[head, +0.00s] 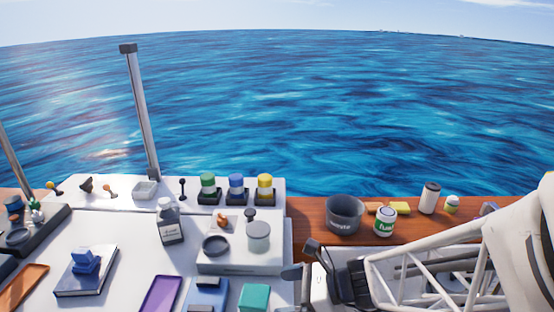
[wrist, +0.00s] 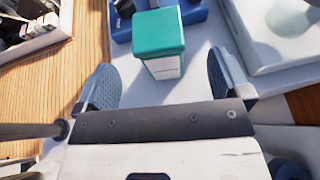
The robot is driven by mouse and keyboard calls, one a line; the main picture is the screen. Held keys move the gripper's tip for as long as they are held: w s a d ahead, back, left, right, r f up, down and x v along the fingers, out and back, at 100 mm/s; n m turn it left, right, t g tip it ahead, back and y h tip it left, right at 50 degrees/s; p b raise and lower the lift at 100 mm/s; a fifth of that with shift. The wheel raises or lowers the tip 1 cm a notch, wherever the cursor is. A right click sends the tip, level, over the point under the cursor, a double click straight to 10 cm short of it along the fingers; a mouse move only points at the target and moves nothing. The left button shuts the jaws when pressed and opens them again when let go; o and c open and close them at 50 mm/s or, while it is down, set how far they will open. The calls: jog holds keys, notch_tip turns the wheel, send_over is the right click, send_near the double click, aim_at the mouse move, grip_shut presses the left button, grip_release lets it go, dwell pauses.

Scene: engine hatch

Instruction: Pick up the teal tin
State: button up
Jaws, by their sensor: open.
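The teal tin (head: 255,297) is a small box at the bottom of the head view, on the white hatch surface near its right edge. In the wrist view the tin (wrist: 160,36) has a teal top and a pale lower side, and stands upright ahead of my gripper (wrist: 159,72). The two dark fingers are spread wide, one to each side of the tin's line, with nothing between them touching it. In the head view my gripper (head: 303,261) is just right of and above the tin.
A blue tray-like item (head: 206,296) lies close left of the tin. A raised white block (head: 240,264) behind it bears a grey-lidded jar (head: 259,236) and a dark ring (head: 216,245). A grey bucket (head: 345,215) and green-white can (head: 385,222) stand on the wooden deck.

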aim_at(255, 298)
jog(key=shift+a, duration=0.1)
jog(key=shift+x, duration=1.15)
jog(key=shift+a+f, duration=0.1)
jog(key=shift+a, duration=0.05)
jog(key=shift+x, duration=2.45)
jog(key=shift+s, duration=0.1)
jog(key=c, duration=1.2)
